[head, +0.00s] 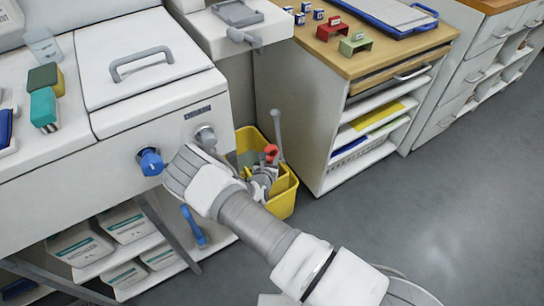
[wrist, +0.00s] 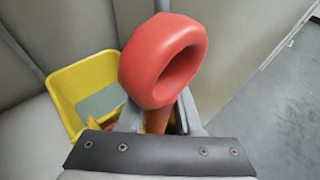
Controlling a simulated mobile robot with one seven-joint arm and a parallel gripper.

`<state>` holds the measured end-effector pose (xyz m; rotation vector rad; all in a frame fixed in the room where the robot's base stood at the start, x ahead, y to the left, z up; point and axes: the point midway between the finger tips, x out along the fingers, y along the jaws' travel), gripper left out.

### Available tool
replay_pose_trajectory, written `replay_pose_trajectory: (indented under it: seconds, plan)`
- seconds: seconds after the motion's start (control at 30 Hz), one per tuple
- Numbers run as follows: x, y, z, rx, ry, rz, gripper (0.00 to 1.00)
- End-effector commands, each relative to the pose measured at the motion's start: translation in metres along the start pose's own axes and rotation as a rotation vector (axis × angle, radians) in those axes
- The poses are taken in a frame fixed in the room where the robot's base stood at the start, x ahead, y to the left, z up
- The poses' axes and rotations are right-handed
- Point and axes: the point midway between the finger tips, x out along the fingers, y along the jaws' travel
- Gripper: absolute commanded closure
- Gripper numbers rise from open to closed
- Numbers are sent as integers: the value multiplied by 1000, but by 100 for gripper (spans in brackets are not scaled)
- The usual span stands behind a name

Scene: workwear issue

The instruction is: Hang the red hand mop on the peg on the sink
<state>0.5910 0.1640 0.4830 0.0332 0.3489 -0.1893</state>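The red hand mop shows its red loop end (head: 271,152) above the yellow bucket. In the wrist view the thick red loop (wrist: 163,62) fills the middle, with an orange-red stem below it. The mop's lower end is hidden. My gripper (head: 262,178) is low at the bucket, just below the loop. In the wrist view its grey fingers (wrist: 160,118) lie either side of the stem; the loop hides their tips, so the grip is unclear. The white sink (head: 205,28) stands at the top centre, with a grey peg-like bar (head: 243,38) on its front.
The yellow bucket (head: 284,203) stands on the floor between a white cabinet with a blue knob (head: 150,162) and a wood-topped shelf unit (head: 295,110). A grey rod (head: 277,130) rises from the bucket. The floor at right (head: 440,210) is clear.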

Motion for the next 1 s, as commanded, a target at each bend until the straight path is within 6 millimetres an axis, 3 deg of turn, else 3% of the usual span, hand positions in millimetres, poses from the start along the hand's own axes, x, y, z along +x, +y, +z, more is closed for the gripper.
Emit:
replay_pose_trajectory:
  seconds: [0.03,0.17,1.0]
  plan:
    - [0,0,0,0,0,0,79]
    - [0,0,0,0,0,0,100]
    - [8,9,5,2,-1,0,100]
